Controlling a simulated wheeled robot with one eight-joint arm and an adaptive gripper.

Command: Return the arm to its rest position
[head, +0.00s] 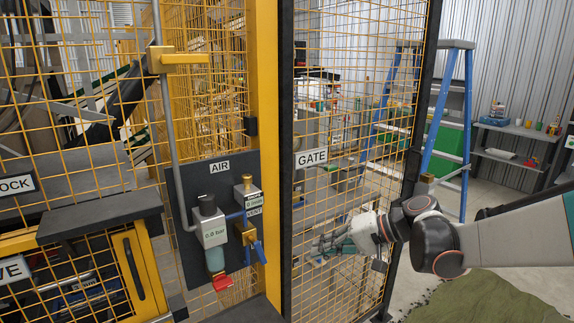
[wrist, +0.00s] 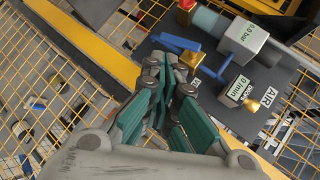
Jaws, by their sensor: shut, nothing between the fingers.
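My gripper (head: 322,246) is in front of the yellow mesh gate (head: 350,150), to the right of the air panel (head: 190,240). Its arm reaches in from the right edge of the head view. In the wrist view my gripper (wrist: 157,72) has its green and grey fingers together with nothing between them. Beyond the fingertips, the wrist view shows a blue lever (wrist: 178,44) and the grey regulator reading 0.0 bar (wrist: 243,40). I cannot tell whether the fingertips touch anything.
A yellow post (head: 265,120) stands between the air panel and the gate. A blue stepladder (head: 466,110) and a shelf (head: 520,130) stand behind at the right. Green turf (head: 480,300) lies on the floor below my arm.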

